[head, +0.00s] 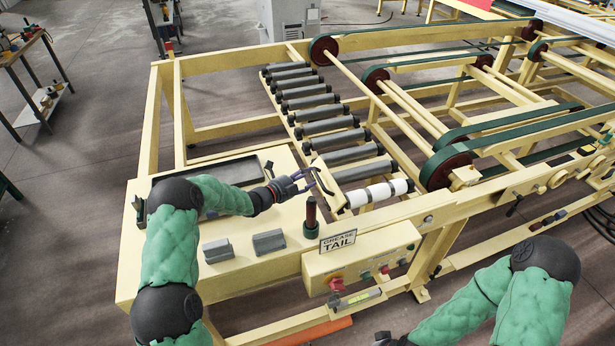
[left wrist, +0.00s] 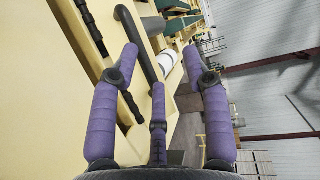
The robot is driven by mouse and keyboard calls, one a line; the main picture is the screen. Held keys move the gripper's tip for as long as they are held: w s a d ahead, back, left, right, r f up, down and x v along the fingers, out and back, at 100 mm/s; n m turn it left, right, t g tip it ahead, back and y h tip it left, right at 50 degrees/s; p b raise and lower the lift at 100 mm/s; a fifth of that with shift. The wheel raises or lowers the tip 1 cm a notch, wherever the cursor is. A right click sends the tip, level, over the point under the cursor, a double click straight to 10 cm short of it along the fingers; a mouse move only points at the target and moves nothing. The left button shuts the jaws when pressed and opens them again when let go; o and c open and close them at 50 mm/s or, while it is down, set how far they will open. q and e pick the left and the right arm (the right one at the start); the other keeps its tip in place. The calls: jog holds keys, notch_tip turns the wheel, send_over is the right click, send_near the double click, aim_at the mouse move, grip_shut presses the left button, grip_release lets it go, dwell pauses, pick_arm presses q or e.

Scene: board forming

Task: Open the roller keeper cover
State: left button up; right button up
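The roller keeper cover appears to be the narrow cream-yellow plate (head: 323,173) at the near left end of the roller row; I cannot tell how far it is opened. My left gripper (head: 322,184) is at this plate, with its purple fingers spread. In the left wrist view, the open fingers (left wrist: 158,68) stand either side of a grey curved bar (left wrist: 137,42), and a third finger is below it. No clear grip shows.
Grey blocks (head: 269,241) and a dark tray (head: 232,172) are on the cream table. A button panel (head: 360,262) fronts it.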

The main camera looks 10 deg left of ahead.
pick_arm(q)
jog(key=s+a+r+p, duration=0.3)
jog(key=s+r+p, duration=0.3)
jog(key=s+p, duration=0.1)
jog(key=shift+a, duration=0.15)
dwell(1.0)
jog(key=shift+r, duration=0.1)
